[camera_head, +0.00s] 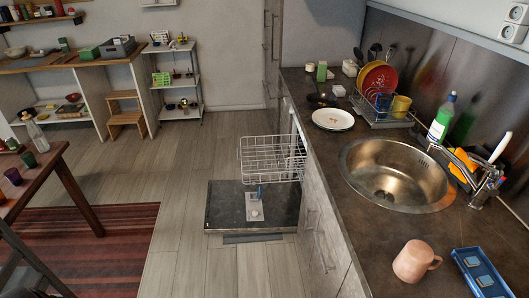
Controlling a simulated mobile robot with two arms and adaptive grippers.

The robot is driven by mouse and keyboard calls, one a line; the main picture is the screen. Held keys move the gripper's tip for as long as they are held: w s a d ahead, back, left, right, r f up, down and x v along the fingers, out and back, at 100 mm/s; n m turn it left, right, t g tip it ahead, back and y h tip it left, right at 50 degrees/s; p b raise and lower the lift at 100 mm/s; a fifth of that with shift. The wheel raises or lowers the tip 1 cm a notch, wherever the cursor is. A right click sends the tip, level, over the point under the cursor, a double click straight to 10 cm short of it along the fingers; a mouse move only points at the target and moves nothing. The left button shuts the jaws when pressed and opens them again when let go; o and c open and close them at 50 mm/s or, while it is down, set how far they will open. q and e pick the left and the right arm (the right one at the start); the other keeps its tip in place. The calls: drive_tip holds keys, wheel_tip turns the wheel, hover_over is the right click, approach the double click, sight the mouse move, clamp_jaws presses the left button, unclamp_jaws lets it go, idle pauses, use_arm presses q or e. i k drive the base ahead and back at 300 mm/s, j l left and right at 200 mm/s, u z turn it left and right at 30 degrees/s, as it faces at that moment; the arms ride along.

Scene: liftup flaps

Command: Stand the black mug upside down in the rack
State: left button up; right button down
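I cannot make out a black mug for sure. A dark, low item (321,100) lies on the counter behind the white plate, too small to identify. A wire dish rack (366,112) stands on the counter behind the sink and holds red and yellow plates (381,80), a blue mug (384,102) and a yellow mug (401,106). A second wire rack (262,158) is pulled out of the dishwasher and looks empty. A pink mug (411,261) stands upright at the counter's near end. Neither of my grippers is in view.
The open dishwasher door (226,205) lies low over the floor. The sink (396,178), tap (484,186), green-white bottle (441,117), white plate (332,119) and blue tray (482,280) occupy the counter. A wooden table (38,180) stands left. The floor between is clear.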

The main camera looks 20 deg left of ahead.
sight(263, 150)
drive_tip(key=i+j+u, duration=0.2)
drive_tip(key=i+j, duration=0.85)
drive_tip(key=j, duration=0.35)
drive_tip(key=i+j+u, duration=0.15)
drive_tip(key=i+j, duration=1.05)
drive_tip(key=j, duration=0.05)
